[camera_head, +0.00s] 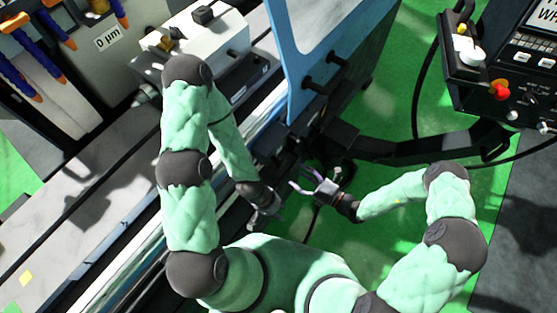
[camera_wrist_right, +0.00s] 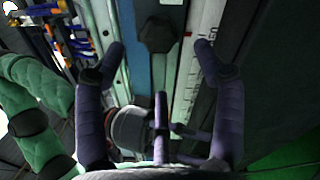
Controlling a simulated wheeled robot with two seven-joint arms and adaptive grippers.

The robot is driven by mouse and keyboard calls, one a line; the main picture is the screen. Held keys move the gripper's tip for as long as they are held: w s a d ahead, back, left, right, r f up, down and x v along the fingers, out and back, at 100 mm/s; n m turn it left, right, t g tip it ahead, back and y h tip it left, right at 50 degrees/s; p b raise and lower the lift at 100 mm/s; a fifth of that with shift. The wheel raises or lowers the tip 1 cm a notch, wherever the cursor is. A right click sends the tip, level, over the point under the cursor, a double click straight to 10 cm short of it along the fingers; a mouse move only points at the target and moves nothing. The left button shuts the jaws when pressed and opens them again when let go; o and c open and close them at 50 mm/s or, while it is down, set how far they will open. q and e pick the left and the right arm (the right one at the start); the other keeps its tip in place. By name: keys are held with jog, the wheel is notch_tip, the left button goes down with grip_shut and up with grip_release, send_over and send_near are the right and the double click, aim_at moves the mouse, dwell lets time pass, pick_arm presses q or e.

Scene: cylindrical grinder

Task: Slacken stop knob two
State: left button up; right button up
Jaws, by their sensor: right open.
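A black faceted knob (camera_wrist_right: 158,33) shows in the right wrist view on a narrow strip beside a printed scale. I cannot tell its number. My right gripper (camera_wrist_right: 160,52) is open, with its two purple fingers spread to either side of the knob in the picture. No contact with the knob shows. In the head view my right gripper (camera_head: 308,178) is beside the front of the machine, and the knob cannot be made out there. My left gripper (camera_head: 268,208) hangs low by the machine's front edge; its fingers are too small and dark to read.
A blue-framed guard panel (camera_head: 291,70) stands above the machine front, with black handles. A control panel (camera_head: 505,75) with a red button is at the upper right, on a dark support arm (camera_head: 405,150).

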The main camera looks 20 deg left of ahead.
aim_at(283, 165)
jog(key=x, duration=0.9)
jog(key=shift+a, duration=0.15)
jog(key=shift+s+f, duration=0.1)
jog(key=c, duration=1.2)
